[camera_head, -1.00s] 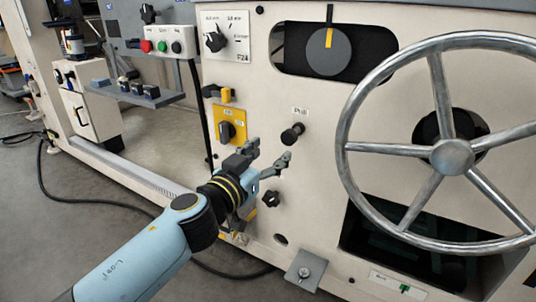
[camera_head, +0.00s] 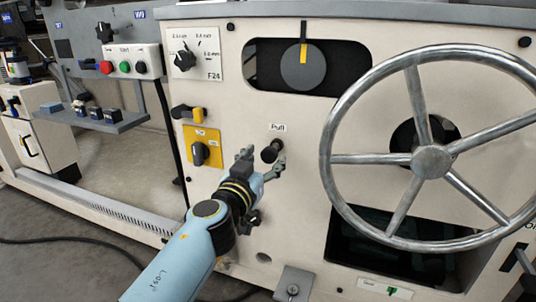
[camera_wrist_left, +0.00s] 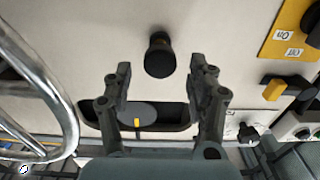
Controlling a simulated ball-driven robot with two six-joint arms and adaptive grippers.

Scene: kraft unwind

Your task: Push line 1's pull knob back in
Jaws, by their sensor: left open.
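The black pull knob (camera_head: 271,151) sticks out of the cream machine panel under a "Pull" label. In the left wrist view the knob (camera_wrist_left: 160,56) stands ahead of the fingertips, roughly midway between them. My left gripper (camera_head: 263,162) is open and empty, just in front of and slightly below the knob in the head view. In the left wrist view its two fingers (camera_wrist_left: 162,72) are spread wide. I cannot tell whether a fingertip touches the knob. My right gripper is not in view.
A large metal handwheel (camera_head: 432,161) juts out at the right of the knob. A yellow rotary switch plate (camera_head: 203,136) and a yellow-black lever (camera_head: 188,113) sit to the left. A dial window (camera_head: 340,64) lies above. A black star knob (camera_head: 254,219) is below.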

